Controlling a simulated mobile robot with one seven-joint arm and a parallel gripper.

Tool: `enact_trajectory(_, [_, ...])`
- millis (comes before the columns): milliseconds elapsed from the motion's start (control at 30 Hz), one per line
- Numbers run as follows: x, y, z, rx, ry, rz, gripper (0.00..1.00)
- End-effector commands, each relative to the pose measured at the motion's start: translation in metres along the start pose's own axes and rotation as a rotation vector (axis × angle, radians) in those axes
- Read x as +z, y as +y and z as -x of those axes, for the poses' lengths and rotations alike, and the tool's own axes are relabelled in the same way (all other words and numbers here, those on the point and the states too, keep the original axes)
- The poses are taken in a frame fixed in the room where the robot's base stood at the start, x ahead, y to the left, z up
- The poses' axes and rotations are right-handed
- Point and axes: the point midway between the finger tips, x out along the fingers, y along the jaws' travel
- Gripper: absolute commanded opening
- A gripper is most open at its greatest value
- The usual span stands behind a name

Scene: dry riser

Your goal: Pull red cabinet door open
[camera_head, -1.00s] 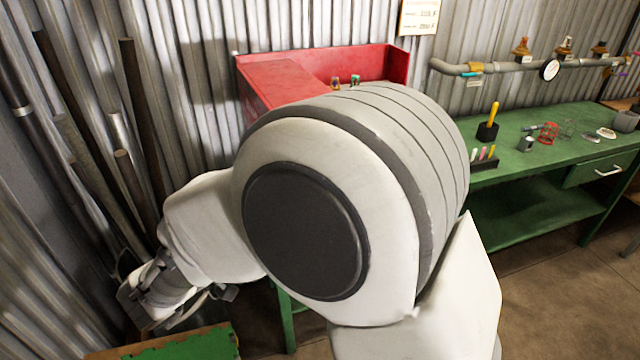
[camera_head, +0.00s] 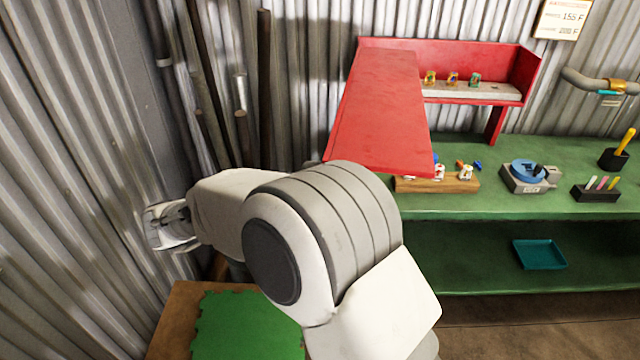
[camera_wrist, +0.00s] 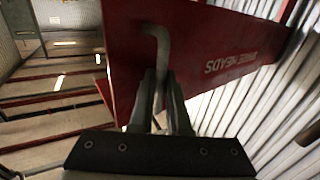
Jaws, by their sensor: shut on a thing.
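The red cabinet (camera_head: 522,75) is on the corrugated wall in the head view, with its shelf and small items in view. A broad red panel, seemingly its door (camera_head: 385,105), stands out from the cabinet's left side toward me. In the wrist view the red door (camera_wrist: 205,50) carries upside-down white lettering and a bent grey handle (camera_wrist: 160,42). My gripper (camera_wrist: 161,98) is shut on this handle, with a finger on each side. In the head view my arm's end is at the left, and the grip itself cannot be made out.
A green workbench (camera_head: 470,200) runs below the cabinet, holding a wooden block (camera_head: 440,186), a blue-topped device (camera_head: 530,175) and a marker holder (camera_head: 597,192). A teal tray (camera_head: 539,254) is on its lower shelf. Dark pipes (camera_head: 265,90) lean on the wall near my arm.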

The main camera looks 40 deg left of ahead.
Motion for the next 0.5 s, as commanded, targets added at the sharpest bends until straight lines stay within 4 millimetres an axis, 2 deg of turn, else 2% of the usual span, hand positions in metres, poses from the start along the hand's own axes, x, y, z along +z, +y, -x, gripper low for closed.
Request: enact_trajectory(500, [-0.0016, -0.0061, 0.0046, 0.019, 0.003, -0.004, 0.0])
